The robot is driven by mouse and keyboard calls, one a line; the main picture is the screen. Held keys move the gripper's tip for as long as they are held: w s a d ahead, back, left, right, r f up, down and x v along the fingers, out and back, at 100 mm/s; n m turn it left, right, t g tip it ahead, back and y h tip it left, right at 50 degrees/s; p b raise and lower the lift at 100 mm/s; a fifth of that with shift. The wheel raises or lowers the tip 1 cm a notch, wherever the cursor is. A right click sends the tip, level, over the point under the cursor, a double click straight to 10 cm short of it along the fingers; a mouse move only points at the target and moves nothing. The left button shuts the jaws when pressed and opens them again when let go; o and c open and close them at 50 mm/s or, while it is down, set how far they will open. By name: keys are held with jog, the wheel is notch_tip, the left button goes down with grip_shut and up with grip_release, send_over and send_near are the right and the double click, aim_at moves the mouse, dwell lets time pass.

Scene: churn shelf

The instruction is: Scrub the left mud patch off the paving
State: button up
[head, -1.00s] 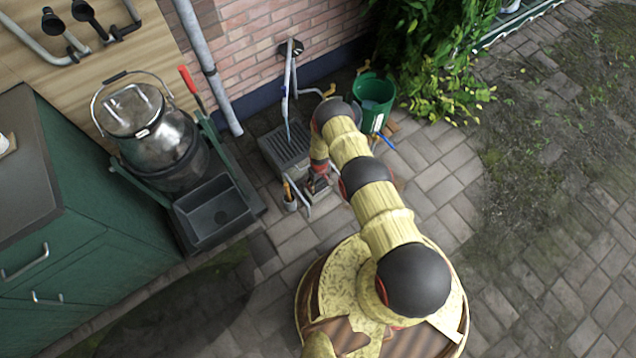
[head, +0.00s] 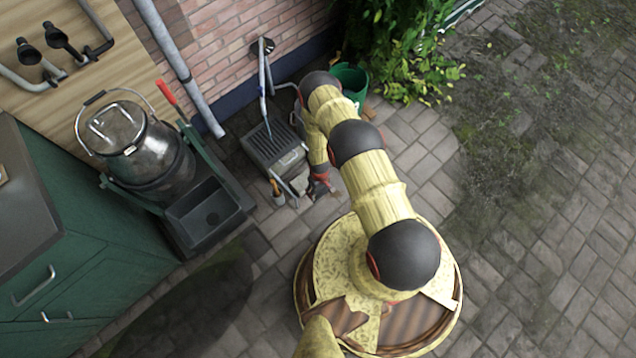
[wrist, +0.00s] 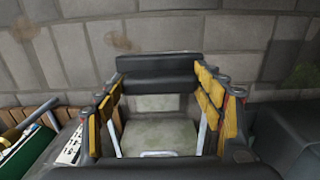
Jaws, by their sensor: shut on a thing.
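My gripper (wrist: 160,112) points down at the paving (wrist: 225,38), with yellow-padded fingers on both sides in the wrist view. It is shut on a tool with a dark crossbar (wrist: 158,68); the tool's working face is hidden. Two brown mud stains show beyond the crossbar in the wrist view: one mud stain (wrist: 122,42) close to it and another mud stain (wrist: 25,28) farther left. I cannot tell which is the task's left patch. In the head view my gripper (head: 322,182) is low, right of a grey grated box; any mud there is too small to make out.
The grated box (head: 275,150) and a small pot with an orange-handled tool (head: 278,195) stand left of my gripper. A green bucket (head: 350,82) is behind my arm by the wall. A metal churn (head: 130,140) stands left. Paving on the right is open.

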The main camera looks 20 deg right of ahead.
jog(key=o, duration=0.7)
jog(key=c, duration=0.5)
jog(key=shift+o, duration=0.2)
